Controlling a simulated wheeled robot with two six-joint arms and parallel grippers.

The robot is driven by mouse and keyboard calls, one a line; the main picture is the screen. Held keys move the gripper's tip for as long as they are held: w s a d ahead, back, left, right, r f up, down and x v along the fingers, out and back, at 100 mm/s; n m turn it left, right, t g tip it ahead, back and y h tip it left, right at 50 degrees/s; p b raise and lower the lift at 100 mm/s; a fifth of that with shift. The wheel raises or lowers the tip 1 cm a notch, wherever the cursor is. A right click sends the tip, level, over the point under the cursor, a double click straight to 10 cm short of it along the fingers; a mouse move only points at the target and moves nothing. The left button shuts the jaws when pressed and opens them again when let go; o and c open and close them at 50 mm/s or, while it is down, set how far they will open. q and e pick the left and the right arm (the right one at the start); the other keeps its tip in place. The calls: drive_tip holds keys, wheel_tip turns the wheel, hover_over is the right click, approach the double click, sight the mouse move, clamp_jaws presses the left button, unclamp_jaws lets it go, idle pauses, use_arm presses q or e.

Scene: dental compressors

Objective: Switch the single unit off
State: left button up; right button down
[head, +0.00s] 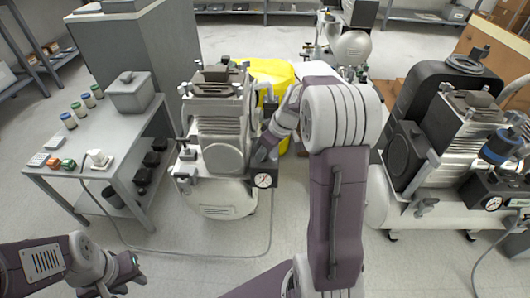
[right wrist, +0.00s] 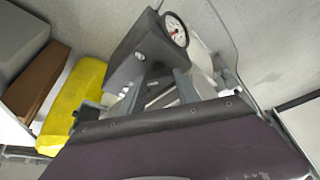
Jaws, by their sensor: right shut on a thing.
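The single unit (head: 218,128), a grey compressor head on a white tank, stands on the floor in the centre of the head view. Its black switch box (head: 240,186) carries a round pressure gauge (head: 263,181) at the front right. My right gripper (head: 266,154) is at the top of this box, shut on its switch, which the gripper mostly hides. In the right wrist view the black box (right wrist: 140,52) and gauge (right wrist: 175,31) lie just beyond the fingers (right wrist: 158,88). My left gripper (head: 122,276) is low at the left, away from the unit; its jaw opening is unclear.
A grey table (head: 85,180) with small jars, a grey box (head: 130,92) and a white plug stands left. A yellow bin (head: 270,76) is behind the unit. A larger compressor (head: 445,140) stands right. A cable (head: 205,254) lies on the otherwise open front floor.

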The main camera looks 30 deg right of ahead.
drive_tip(key=n+y, duration=0.1)
drive_tip(key=n, duration=0.1)
drive_tip(key=shift+d+n+g+p, duration=0.15)
drive_tip(key=shift+n+g+p, duration=0.15)
drive_tip(key=shift+n, duration=0.1)
drive_tip(key=shift+w+n+g+y+p, duration=0.1)
drive_tip(key=shift+n+g+y+p, duration=0.3)
drive_tip(key=shift+n, duration=0.6)
drive_tip(key=shift+n+g+y+p, duration=0.1)
drive_tip(key=shift+n+g+p, duration=0.1)
drive_tip(key=shift+n+p, duration=0.6)
drive_tip(key=shift+n, duration=0.3)
drive_tip(key=c, duration=0.9)
unclamp_jaws()
